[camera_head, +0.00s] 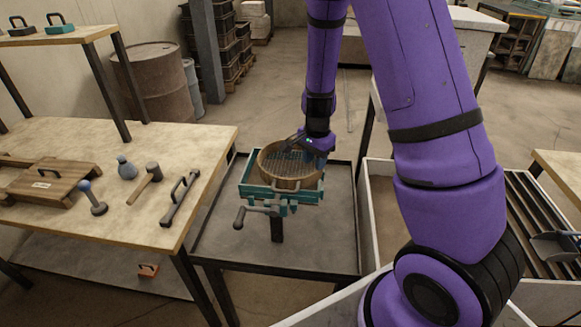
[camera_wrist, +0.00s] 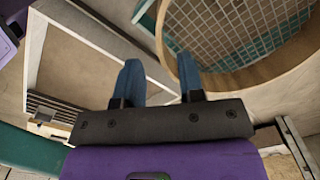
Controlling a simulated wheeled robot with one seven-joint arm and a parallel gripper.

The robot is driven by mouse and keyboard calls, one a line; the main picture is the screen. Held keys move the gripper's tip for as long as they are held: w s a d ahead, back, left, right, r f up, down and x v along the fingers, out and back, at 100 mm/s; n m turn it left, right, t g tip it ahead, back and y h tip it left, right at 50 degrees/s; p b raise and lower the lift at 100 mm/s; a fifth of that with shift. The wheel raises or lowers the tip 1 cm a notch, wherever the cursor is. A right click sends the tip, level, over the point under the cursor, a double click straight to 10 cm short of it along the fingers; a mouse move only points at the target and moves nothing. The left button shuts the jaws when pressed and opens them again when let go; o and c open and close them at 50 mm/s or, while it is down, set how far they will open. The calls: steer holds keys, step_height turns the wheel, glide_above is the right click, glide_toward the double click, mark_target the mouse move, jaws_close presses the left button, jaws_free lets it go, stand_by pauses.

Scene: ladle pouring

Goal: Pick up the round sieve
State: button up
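The round sieve (camera_head: 285,183) has a light wooden rim and a wire mesh. It sits on a teal frame (camera_head: 252,191) over a dark tray stand. My gripper (camera_head: 318,162) is at the sieve's right side, close to the rim. In the wrist view my gripper (camera_wrist: 159,82) shows two blue fingers apart, with nothing clamped between them. The sieve's rim (camera_wrist: 265,72) fills the upper right there, near the right finger. I cannot tell whether that finger touches it. The sieve's right edge is partly hidden by my gripper in the head view.
A wooden table (camera_head: 130,215) on the left holds a hammer (camera_head: 146,182), a dark handled bar (camera_head: 180,197) and a wooden board (camera_head: 52,183). A crank handle (camera_head: 252,213) juts from the teal frame. A pale-walled bin (camera_head: 375,172) stands right of the dark tray (camera_head: 325,250).

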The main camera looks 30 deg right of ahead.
mark_target(313, 172)
steer(key=shift+w+f, duration=0.2)
steer(key=shift+f, duration=2.75)
jaws_close()
